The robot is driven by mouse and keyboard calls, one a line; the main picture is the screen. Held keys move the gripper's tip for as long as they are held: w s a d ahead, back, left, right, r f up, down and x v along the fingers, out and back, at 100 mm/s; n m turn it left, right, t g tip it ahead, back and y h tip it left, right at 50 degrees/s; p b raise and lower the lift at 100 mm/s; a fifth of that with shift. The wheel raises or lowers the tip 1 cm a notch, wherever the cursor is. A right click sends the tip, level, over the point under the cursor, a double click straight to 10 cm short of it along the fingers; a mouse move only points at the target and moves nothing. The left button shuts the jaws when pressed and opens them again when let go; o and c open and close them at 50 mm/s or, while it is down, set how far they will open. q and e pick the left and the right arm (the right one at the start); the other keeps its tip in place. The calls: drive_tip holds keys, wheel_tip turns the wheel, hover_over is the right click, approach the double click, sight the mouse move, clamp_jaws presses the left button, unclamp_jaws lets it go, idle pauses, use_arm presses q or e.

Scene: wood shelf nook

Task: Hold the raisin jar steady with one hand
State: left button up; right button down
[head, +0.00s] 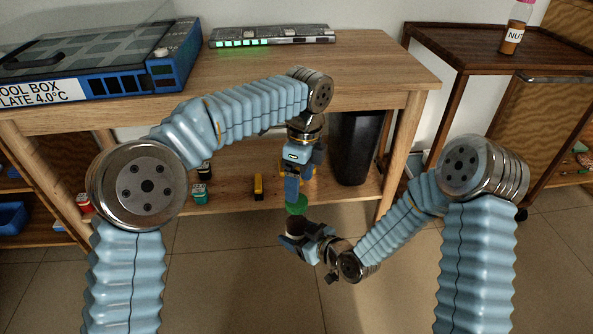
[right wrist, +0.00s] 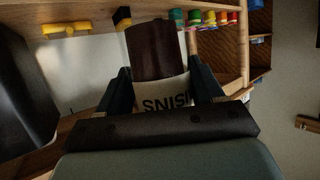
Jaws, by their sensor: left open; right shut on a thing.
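The raisin jar (head: 294,227) is dark brown with a pale label and stands in front of the wooden table in the head view. My right gripper (head: 307,241) is shut on it. In the right wrist view the jar (right wrist: 155,52) sits between the two fingers (right wrist: 160,90), its label lettering upside down and partly covered. A green lid (head: 296,205) shows at the jar's top; whether it is seated there I cannot tell. My left gripper (head: 295,194) points down just above the lid, open. The lid is hidden in the right wrist view.
A blue tool box (head: 165,72) and a green-lit device (head: 270,37) sit on the wooden table (head: 370,75). Its lower shelf holds a yellow item (head: 258,187) and small jars. A black bin (head: 355,150) stands behind. A nut jar (head: 515,30) is on the right-hand cart.

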use_arm(q)
drive_tip(key=n, duration=0.6)
drive_tip(key=shift+r+n, duration=0.3)
drive_tip(key=shift+r, duration=0.05)
drive_tip(key=n, duration=0.3)
drive_tip(key=shift+a+r, duration=0.1)
drive_tip(key=shift+r, duration=0.05)
drive_tip(key=n, duration=0.5)
drive_tip(key=shift+a+r+t+h, duration=0.15)
drive_tip(key=shift+r+t+h, duration=0.1)
drive_tip(key=shift+t+h, duration=0.05)
drive_tip(key=n, duration=0.5)
drive_tip(key=shift+w+a+r, duration=0.1)
drive_tip(key=shift+r, duration=0.2)
hover_over(297, 225)
drive_tip(key=w, duration=0.3)
drive_tip(key=shift+f, duration=4.05)
